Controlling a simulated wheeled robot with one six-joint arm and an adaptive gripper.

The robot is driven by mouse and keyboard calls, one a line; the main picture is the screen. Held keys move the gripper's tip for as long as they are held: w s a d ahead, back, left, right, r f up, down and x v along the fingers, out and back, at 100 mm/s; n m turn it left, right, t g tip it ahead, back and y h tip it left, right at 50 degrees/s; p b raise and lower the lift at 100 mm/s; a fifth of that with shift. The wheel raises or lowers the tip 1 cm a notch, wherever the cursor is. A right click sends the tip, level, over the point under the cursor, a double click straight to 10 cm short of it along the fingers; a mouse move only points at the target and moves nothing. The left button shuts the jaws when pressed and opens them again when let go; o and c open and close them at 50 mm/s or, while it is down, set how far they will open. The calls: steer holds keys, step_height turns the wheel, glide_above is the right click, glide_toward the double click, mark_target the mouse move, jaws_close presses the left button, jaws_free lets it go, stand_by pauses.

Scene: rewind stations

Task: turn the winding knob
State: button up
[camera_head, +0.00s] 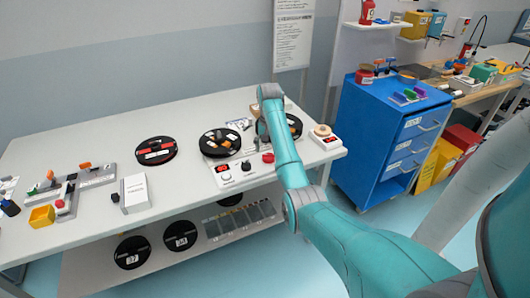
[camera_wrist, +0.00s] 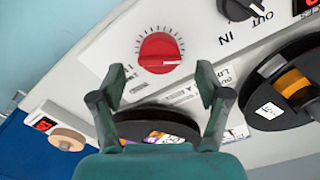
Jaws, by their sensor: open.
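A red round knob (camera_wrist: 159,52) with a ring of tick marks sits on the light panel in the wrist view. It also shows in the head view as a small red knob (camera_head: 268,157) on the front of the rewind station. My gripper (camera_wrist: 160,84) is open and empty, its two fingers spread to the left and right just below the red knob in the picture. Neither finger appears to touch the knob. A black knob (camera_wrist: 238,8) with IN and OUT labels lies to the upper right. In the head view my arm covers part of the gripper.
A black reel (camera_wrist: 266,110) stands right of the gripper; another reel (camera_wrist: 150,126) lies partly behind the fingers. A scale with a tape roll (camera_head: 322,132) is at the table's right end. A white box (camera_head: 136,193) stands left. A blue cabinet (camera_head: 372,130) is beyond the table.

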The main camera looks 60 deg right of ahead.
mark_target(269, 154)
steer(key=shift+f, duration=1.7)
steer(key=c, duration=1.2)
steer(key=shift+o, duration=0.2)
